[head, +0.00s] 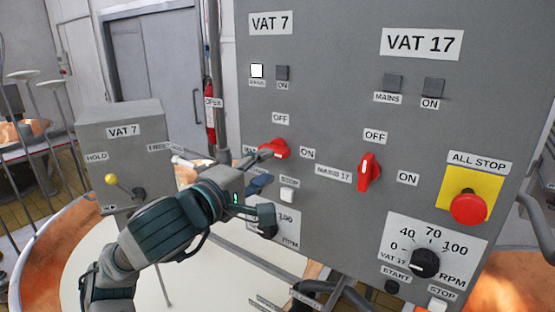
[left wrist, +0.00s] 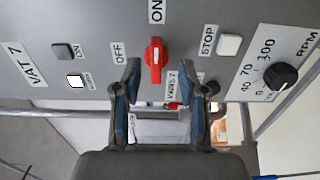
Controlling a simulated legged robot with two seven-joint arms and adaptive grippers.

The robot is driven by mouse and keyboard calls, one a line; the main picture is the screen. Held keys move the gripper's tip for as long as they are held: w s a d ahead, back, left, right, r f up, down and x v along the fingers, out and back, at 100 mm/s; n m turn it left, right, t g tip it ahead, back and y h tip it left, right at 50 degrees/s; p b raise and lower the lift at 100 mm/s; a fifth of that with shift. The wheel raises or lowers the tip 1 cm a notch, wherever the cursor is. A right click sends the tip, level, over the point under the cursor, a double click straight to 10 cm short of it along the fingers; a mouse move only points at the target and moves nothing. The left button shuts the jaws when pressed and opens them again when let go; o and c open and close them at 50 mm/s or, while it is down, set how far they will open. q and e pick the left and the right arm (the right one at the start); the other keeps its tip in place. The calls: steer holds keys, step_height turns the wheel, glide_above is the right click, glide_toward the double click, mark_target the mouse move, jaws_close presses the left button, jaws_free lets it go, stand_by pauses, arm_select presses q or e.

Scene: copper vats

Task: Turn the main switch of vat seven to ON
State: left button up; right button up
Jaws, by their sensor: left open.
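The red main switch of vat seven (head: 274,149) is on the grey panel below the VAT 7 sign (head: 270,23). Its handle lies level, its long axis towards the ON label (head: 307,153), not up at OFF (head: 281,118). My left gripper (head: 258,168) is open, just in front of and slightly left of the switch. In the left wrist view the switch (left wrist: 154,62) shows between the open fingertips (left wrist: 164,76); I cannot tell whether they touch it. Of vat seven's lamps, the left one (head: 257,70) is lit white and the ON lamp (head: 282,73) is dark. My right gripper is not in view.
The red vat 17 switch (head: 369,172) stands upright at right, with the ALL STOP button (head: 468,207) beyond it. A white stop button (head: 288,195) sits just below my gripper. A grey VAT 7 box (head: 120,155) with a yellow-knobbed lever stands left, above a copper vat.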

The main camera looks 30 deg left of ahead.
arm_select(q)
steer(key=s, duration=0.4)
steer(key=shift+s+a+f, duration=0.1)
steer(key=shift+a+f, duration=0.05)
steer(key=shift+a, duration=0.2)
